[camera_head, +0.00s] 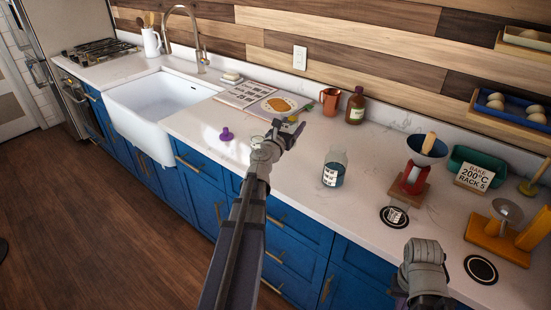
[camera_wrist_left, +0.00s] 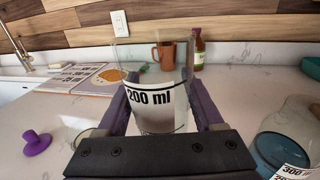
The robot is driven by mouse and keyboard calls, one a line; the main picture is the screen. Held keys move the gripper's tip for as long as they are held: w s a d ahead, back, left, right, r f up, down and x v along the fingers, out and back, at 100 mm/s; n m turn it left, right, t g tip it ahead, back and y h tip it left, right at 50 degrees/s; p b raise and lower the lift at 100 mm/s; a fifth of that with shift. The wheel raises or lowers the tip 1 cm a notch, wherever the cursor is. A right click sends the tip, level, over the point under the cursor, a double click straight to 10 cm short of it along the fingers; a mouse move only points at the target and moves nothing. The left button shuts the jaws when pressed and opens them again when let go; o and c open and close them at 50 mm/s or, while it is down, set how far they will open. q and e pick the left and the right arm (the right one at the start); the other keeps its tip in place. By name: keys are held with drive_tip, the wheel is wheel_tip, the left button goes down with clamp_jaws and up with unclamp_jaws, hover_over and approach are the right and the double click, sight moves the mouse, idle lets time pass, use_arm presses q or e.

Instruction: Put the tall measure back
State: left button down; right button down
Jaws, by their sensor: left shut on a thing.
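My left gripper (camera_head: 287,130) is over the counter, to the right of the purple knob. In the left wrist view, its fingers (camera_wrist_left: 160,116) are shut on a clear glass measure (camera_wrist_left: 150,98) with a black "200 ml" marking. The measure looks upright in that view; its lower part is hidden by the gripper body. In the head view my gripper hides most of it. Two round black mats lie on the counter, a nearer one (camera_head: 481,269) and a farther one (camera_head: 391,223); a small clear vessel (camera_head: 397,212) seems to stand on the farther one.
A purple knob (camera_head: 226,134), copper jug (camera_head: 329,102), brown bottle (camera_head: 355,106) and red stand (camera_head: 411,181) are around. The sink (camera_head: 165,105) is at left.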

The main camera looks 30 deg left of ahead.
use_arm(q)
drive_tip(key=shift+r, duration=0.15)
wheel_tip(320, 180, down, 6)
drive_tip(key=b, duration=0.6)
drive_tip(key=shift+f, duration=0.2)
drive_tip(key=shift+f+b, duration=0.1)
drive_tip(key=shift+b, duration=0.2)
wheel_tip(320, 180, down, 3)
drive_tip(key=b, duration=0.3)
drive_tip(key=shift+f, duration=0.2)
drive_tip(key=shift+f+b, duration=0.2)
drive_tip(key=shift+b, duration=0.2)
unclamp_jaws()
drive_tip(key=shift+r, duration=0.2)
